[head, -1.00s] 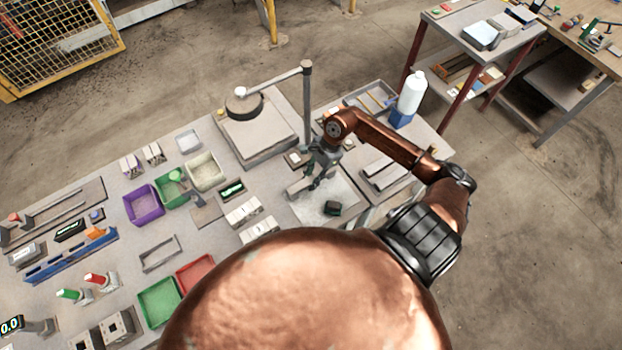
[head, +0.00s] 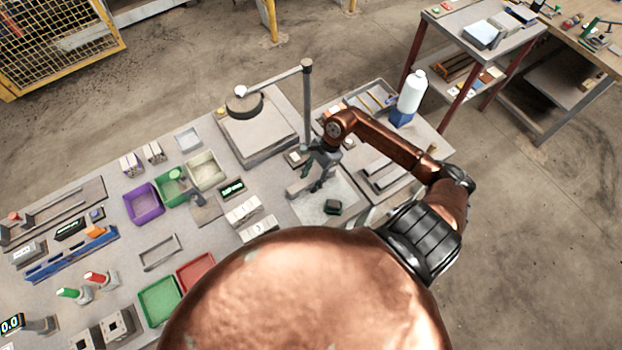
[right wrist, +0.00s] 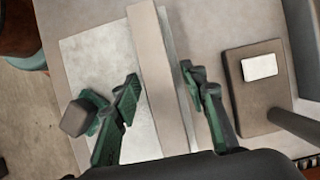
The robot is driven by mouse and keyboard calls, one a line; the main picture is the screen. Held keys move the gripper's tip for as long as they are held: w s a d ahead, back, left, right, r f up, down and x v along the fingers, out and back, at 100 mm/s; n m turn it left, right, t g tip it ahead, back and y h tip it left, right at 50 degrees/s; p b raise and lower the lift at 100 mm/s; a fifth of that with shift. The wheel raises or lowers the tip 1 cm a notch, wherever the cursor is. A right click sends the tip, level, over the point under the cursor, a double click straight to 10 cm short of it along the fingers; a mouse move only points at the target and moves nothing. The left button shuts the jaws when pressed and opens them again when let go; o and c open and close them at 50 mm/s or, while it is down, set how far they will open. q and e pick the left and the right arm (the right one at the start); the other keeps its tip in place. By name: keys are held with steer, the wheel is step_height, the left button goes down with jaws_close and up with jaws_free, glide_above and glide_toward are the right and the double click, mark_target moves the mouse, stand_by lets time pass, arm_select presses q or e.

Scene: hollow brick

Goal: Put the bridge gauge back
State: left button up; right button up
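A long pale flat bar (right wrist: 160,80) lies across a light square plate (right wrist: 88,62). I cannot tell for certain whether this bar is the bridge gauge. In the right wrist view my right gripper (right wrist: 160,85) is open, with one green finger on each side of the bar and a narrow gap showing on both sides. In the head view the right gripper (head: 317,188) is low over the plate (head: 345,195), partly hiding the bar (head: 298,187). A small dark block with green (head: 333,207) sits on the plate, and it shows left of the fingers (right wrist: 76,118). My left gripper is out of view.
A white bottle (head: 411,92) and a grey tray (head: 372,100) are behind the gripper. White blocks (head: 243,211), a green bin (head: 160,300) and a purple bin (head: 143,203) lie to the left.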

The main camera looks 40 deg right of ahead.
steer(key=shift+r, duration=0.25)
steer(key=b+v, duration=0.1)
steer(key=v, duration=0.9)
steer(key=shift+d+r+b, duration=0.15)
steer(key=shift+b, duration=0.2)
steer(key=shift+d+r, duration=0.2)
steer(key=shift+r, duration=0.5)
